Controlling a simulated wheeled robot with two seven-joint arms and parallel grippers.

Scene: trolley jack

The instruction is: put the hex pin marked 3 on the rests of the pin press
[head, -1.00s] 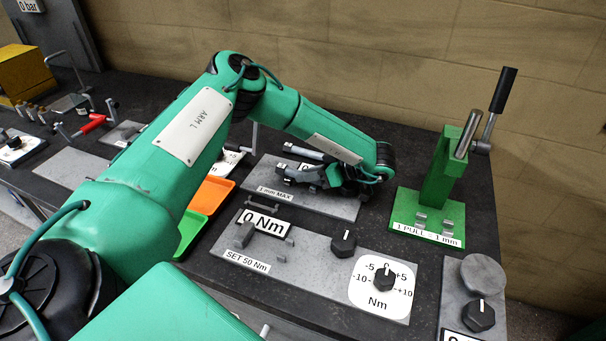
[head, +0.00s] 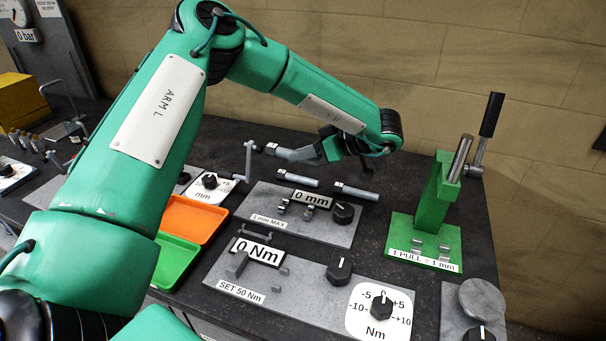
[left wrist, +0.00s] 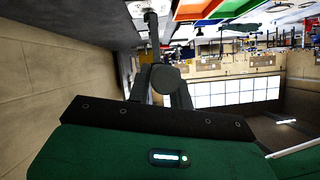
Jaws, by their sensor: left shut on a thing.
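My left gripper (head: 334,149) is shut on a grey hex pin (head: 296,154) and holds it in the air above the back of the 0 mm gauge plate (head: 262,204). The pin's head points left; I cannot read a number on it. The gripper also shows in the left wrist view (left wrist: 165,95), too dark there for detail. The green pin press (head: 432,205) stands to the right, its lever up. Its two small grey rests (head: 430,248) on the front of the base are empty. My right gripper is not in view.
Two other hex pins lie behind the gauge plate, one on the left (head: 297,177) and one on the right (head: 355,191). A 0 Nm plate (head: 300,285) with knobs lies in front. Orange (head: 193,219) and green (head: 172,262) trays are at left. A brick wall stands behind.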

